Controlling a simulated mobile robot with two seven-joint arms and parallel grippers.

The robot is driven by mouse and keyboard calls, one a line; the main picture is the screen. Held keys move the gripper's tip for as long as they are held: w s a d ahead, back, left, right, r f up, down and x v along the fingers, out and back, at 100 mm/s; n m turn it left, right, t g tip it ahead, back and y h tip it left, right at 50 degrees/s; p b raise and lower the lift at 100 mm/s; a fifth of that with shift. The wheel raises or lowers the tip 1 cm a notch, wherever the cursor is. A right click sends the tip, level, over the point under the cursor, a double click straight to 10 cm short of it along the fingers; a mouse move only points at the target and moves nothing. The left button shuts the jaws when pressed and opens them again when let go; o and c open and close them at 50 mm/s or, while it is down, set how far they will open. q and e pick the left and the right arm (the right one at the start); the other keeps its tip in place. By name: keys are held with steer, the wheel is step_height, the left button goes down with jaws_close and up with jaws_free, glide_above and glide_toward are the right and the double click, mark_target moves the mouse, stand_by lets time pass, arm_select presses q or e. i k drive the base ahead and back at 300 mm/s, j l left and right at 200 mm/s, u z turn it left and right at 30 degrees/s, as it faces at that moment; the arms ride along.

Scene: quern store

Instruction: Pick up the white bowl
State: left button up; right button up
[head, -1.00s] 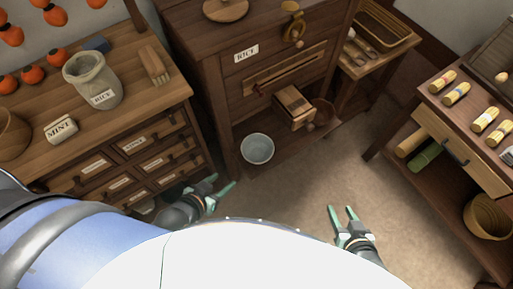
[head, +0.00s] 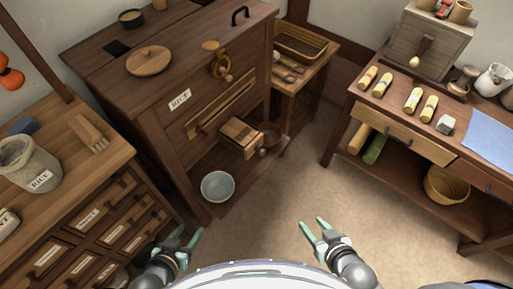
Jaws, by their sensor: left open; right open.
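The white bowl (head: 218,186) looks pale grey-white and stands upright on the low shelf at the foot of the dark wooden rice cabinet. It appears empty. My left gripper (head: 188,236) is open and empty, in front of the bowl and a little to its left in the picture, apart from it. My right gripper (head: 316,228) is open and empty over the floor, to the right of the bowl and well apart from it.
The rice cabinet (head: 165,128) rises behind the bowl, with a small wooden box (head: 241,138) jutting out above the shelf. A drawer chest (head: 100,222) stands at left. A workbench (head: 432,138) stands at right. Bare floor (head: 290,195) lies between.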

mark_target(217, 187)
steer(key=k+l, duration=0.15)
steer(key=k, duration=0.35)
steer(key=k+l, duration=0.2)
steer(key=k, duration=0.25)
steer(key=k+l, duration=0.15)
steer(key=k, duration=0.35)
